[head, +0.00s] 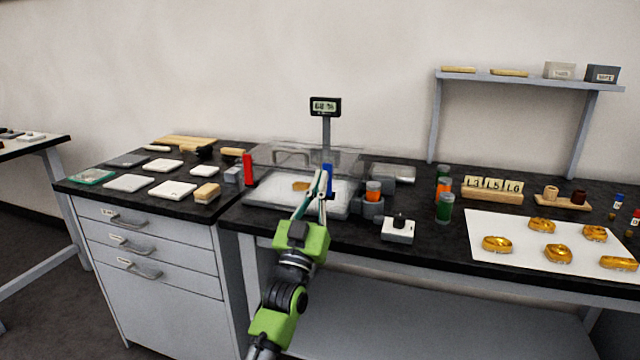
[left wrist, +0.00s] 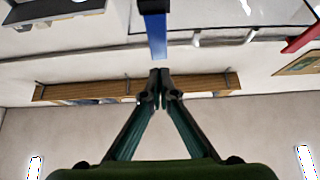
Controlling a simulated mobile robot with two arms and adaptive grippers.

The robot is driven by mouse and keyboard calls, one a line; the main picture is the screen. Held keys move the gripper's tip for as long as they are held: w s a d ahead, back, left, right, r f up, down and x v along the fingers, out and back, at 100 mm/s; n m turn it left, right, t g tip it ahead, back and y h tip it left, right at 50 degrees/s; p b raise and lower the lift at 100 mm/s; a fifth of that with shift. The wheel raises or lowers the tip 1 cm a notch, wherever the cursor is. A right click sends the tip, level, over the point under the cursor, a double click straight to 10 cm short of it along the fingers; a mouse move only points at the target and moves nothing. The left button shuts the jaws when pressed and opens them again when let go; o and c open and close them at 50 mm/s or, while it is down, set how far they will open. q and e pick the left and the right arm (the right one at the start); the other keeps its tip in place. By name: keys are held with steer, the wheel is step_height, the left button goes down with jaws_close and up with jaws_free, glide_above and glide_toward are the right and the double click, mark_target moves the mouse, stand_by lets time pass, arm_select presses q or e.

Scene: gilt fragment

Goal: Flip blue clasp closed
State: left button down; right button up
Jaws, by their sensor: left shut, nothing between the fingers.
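A clear-lidded case (head: 262,204) with a pale base stands on the black bench, with a small gold fragment (head: 300,186) inside. The blue clasp (head: 327,176) sticks upright at the case's right side. A red clasp (head: 248,168) stands upright at its left side. My left gripper (head: 322,190) is shut and empty at the case's front right, overlapping the lower part of the blue clasp. In the left wrist view, the blue clasp (left wrist: 156,36) lies just beyond the closed fingertips (left wrist: 160,74); contact cannot be told. The red clasp (left wrist: 302,38) shows at the right. My right gripper is not seen.
A grey holder (head: 372,208) with an orange-topped vial stands right of the case. A small white device (head: 398,230) sits in front of it. A display on a post (head: 325,107) rises behind. White trays (head: 128,183) and a brush block (head: 207,192) lie left.

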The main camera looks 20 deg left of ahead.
arm_select(q)
steer(key=v, duration=1)
steer(key=shift+s, duration=0.15)
steer(key=shift+f, duration=0.1)
